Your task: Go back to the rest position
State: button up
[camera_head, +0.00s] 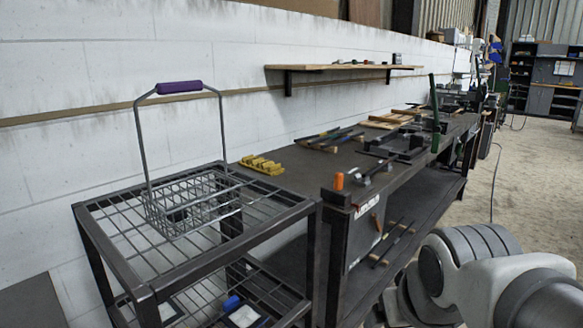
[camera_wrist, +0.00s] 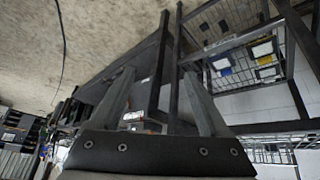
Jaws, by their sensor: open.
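My gripper (camera_wrist: 160,95) shows in the wrist view with its two fingers spread apart and nothing between them. Beyond the fingers are the dark legs and frame of the bench and rack, seen tilted. In the head view, part of my arm shows at the lower right, beside the workbench; my gripper is outside that view. A wire basket (camera_head: 190,207) with a raised handle and purple grip (camera_head: 179,87) stands on the top grid of a dark metal rack (camera_head: 110,262), apart from my arm.
A long dark workbench (camera_head: 308,172) runs along the white wall, with tools, a yellow block piece (camera_head: 262,165) and an orange-topped item (camera_head: 339,181) on it. A wooden shelf (camera_head: 330,67) hangs above. Open concrete floor (camera_head: 535,185) lies to the right, crossed by a cable.

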jog(key=s+a+r+p, duration=0.1)
jog(key=s+r+p, duration=0.1)
jog(key=s, duration=0.3)
notch_tip(320, 180, up, 21)
jog(key=p, duration=2.1)
jog(key=shift+r+m+y, duration=0.15)
jog(key=shift+m+y, duration=0.15)
jog(key=shift+s, duration=0.1)
